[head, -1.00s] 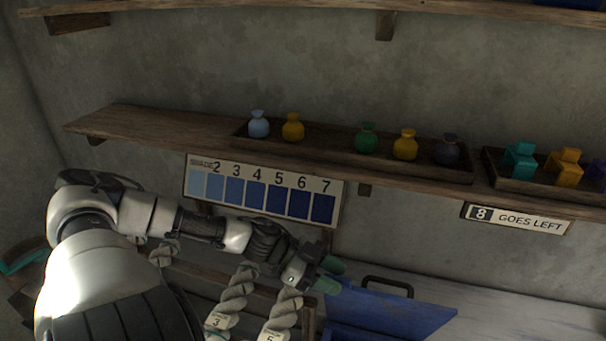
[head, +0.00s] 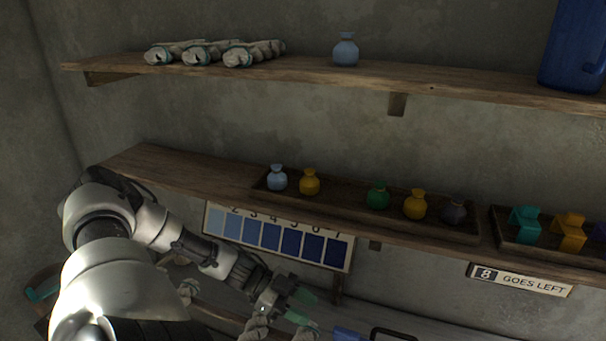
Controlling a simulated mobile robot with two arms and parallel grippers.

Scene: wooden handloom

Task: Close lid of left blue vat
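Only a sliver of a blue lid (head: 348,334) shows at the bottom edge of the head view, with a dark handle (head: 392,332) beside it. The vat body is out of view below, so I cannot tell the lid's full angle. My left gripper (head: 302,307) is just up and left of the lid's visible edge. Its two green fingertips are apart, with nothing seen between them. My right gripper is not in view.
Twisted grey skeins (head: 256,328) hang close below my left gripper. A shade card (head: 278,237) is on the wall behind it. The upper shelf (head: 300,74) carries skeins and a blue jug (head: 573,45).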

